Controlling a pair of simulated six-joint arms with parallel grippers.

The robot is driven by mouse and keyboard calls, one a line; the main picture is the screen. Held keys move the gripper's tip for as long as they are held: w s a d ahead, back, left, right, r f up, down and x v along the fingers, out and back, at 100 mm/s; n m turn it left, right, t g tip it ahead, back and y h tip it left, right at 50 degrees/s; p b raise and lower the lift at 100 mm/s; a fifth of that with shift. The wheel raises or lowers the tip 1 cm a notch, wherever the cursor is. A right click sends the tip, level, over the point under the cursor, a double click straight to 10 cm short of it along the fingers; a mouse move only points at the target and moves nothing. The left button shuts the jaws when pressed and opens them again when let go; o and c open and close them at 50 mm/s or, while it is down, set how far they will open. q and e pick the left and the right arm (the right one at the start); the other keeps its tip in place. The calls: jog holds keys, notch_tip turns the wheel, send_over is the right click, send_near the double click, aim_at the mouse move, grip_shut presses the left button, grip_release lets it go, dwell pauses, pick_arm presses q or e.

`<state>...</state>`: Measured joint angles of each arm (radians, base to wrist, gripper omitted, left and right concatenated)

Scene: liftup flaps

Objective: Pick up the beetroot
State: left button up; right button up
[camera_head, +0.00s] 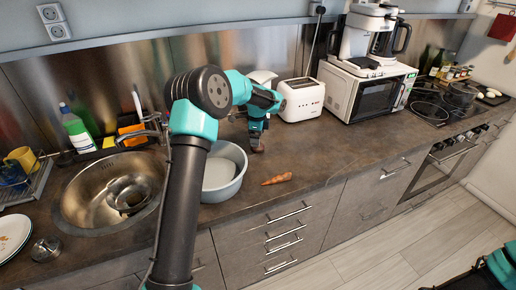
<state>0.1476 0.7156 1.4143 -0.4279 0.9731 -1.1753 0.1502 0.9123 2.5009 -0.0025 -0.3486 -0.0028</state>
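My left arm reaches across the counter, and its gripper (257,138) points down at the counter behind the pot. A small dark reddish-brown thing (258,148), perhaps the beetroot, shows at the fingertips. It is mostly hidden by the gripper, and I cannot tell whether the fingers are closed on it or only around it. An orange-brown carrot (277,179) lies on the counter in front of it. Only teal and dark links of my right arm show at the lower right corner; its gripper is out of view.
A grey-blue pot (236,184) stands just left of the carrot. A sink (80,200) lies further left. A white toaster (302,99) and a microwave (368,94) stand at the back. The counter right of the carrot is clear.

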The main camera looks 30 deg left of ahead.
pick_arm(q)
jog(key=shift+f, duration=0.25)
jog(key=shift+w+a+f, duration=0.1)
jog(key=shift+w+f, duration=0.1)
jog(key=shift+f, duration=1.1)
jog(key=shift+w+f, duration=0.15)
jog(key=shift+f, duration=1.15)
jog(key=shift+c, duration=0.2)
jog(key=c, duration=1)
